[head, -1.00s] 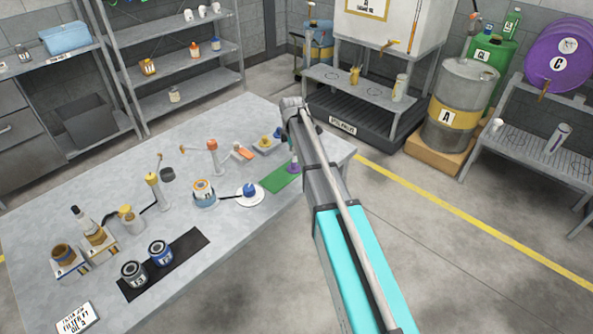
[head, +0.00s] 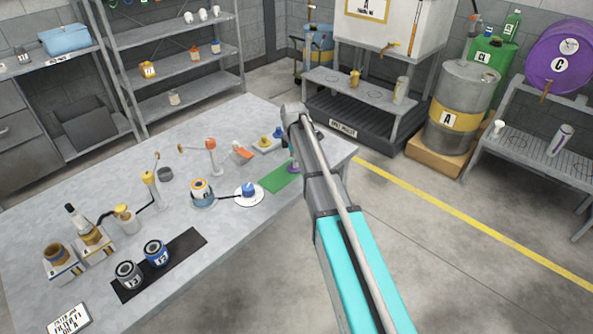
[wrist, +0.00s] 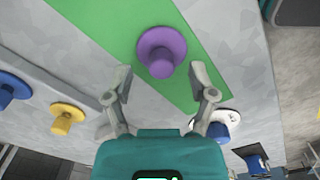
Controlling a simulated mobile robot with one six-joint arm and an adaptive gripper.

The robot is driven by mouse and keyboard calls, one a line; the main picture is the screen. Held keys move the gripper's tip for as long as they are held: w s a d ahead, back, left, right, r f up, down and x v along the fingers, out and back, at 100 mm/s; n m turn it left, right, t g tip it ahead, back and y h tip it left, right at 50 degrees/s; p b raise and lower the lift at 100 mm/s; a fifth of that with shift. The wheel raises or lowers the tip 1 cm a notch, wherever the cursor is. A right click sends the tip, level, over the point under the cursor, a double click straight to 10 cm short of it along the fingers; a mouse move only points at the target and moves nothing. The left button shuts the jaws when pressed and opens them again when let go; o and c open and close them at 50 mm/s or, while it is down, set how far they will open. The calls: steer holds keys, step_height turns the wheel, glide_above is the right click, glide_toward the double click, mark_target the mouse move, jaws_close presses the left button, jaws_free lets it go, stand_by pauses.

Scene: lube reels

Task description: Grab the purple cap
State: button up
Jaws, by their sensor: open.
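The purple cap (wrist: 162,52) sits on the green mat (wrist: 100,22) in the wrist view, a round flange with a knob in its middle. My gripper (wrist: 160,75) is open, its two fingers spread to the left and right of the cap's near side, with nothing between them shut on it. In the head view the cap (head: 292,168) is mostly hidden behind my arm, at the right end of the green mat (head: 276,180). My gripper itself is hidden by my arm there.
A yellow cap (wrist: 66,118) and a blue cap (wrist: 12,88) sit on a grey strip to the left in the wrist view. A blue cap on a white dish (wrist: 222,122) is close on the right. The table's edge (head: 330,165) lies near the mat.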

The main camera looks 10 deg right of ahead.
steer(key=shift+f+b, duration=0.85)
steer(key=shift+f, duration=0.35)
steer(key=c, duration=1)
